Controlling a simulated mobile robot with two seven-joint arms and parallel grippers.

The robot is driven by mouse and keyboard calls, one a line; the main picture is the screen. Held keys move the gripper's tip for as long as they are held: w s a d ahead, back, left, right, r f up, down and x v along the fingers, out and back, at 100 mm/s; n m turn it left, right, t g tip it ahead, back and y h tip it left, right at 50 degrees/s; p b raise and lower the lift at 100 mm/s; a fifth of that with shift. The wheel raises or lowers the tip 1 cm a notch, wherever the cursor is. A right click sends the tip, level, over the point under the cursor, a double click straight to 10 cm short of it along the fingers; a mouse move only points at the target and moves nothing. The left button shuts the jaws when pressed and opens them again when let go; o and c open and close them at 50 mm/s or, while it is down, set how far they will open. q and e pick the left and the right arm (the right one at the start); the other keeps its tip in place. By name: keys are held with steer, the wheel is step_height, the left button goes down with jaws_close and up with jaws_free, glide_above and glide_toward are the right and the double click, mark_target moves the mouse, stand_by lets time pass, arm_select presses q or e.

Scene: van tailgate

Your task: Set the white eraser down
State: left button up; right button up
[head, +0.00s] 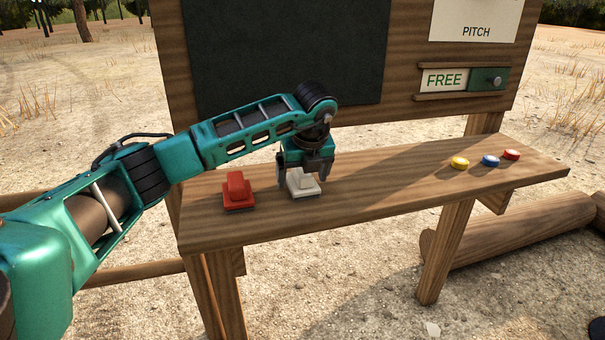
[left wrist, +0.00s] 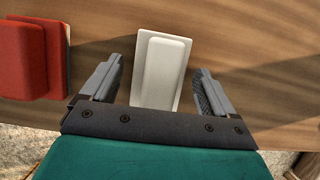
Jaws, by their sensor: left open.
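The white eraser (head: 303,183) rests on the wooden shelf below the dark board, just right of a red eraser. My left gripper (head: 304,176) is right above it, pointing down. In the left wrist view the white eraser (left wrist: 161,72) lies between the two open fingers of the gripper (left wrist: 157,88), with a gap on each side. The fingers do not touch it there. My right gripper is in neither view.
The red eraser (head: 238,190) stands close on the left; it also shows in the left wrist view (left wrist: 32,60). Yellow (head: 459,162), blue (head: 490,160) and red (head: 511,154) round pieces sit at the right of the shelf (head: 400,183). The shelf's middle is clear.

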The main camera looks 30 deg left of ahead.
arm_select(q)
steer(key=shift+f, duration=0.25)
steer(key=s+v, duration=0.1)
steer(key=v, duration=1.2)
steer(key=s+d+f+m+g+h, duration=0.1)
steer(key=d+f+m+h, duration=0.25)
steer(key=d+f, duration=0.35)
steer(key=s+d+f+m+g+h, duration=0.15)
steer(key=d+f+h, duration=0.3)
steer(key=d, duration=0.55)
steer(key=s+d+r+n+t+h, duration=0.1)
steer(key=s+d+h, duration=0.3)
steer(key=d+h, duration=0.35)
steer(key=s+d+r+n+t+h, duration=0.1)
steer(key=s+d+t+h, duration=0.1)
steer(key=s+d+h, duration=0.4)
steer(key=w+a+f+n+t+y, duration=0.4)
steer(key=a+f+n+t+y, duration=0.5)
steer(key=n+t, duration=0.75)
steer(key=s+a+f+n+g+y, duration=0.3)
steer(key=s+f+n+g, duration=0.1)
steer(key=f, duration=0.5)
steer(key=s+a+f+n+g+y, duration=0.3)
steer(key=s+a+f+n+g, duration=0.1)
steer(key=s+f, duration=0.4)
steer(key=shift+s+f+n+g+y, duration=0.35)
steer(key=shift+f+n+g, duration=0.15)
steer(key=shift+f+n, duration=0.35)
steer(key=shift+w+r, duration=0.1)
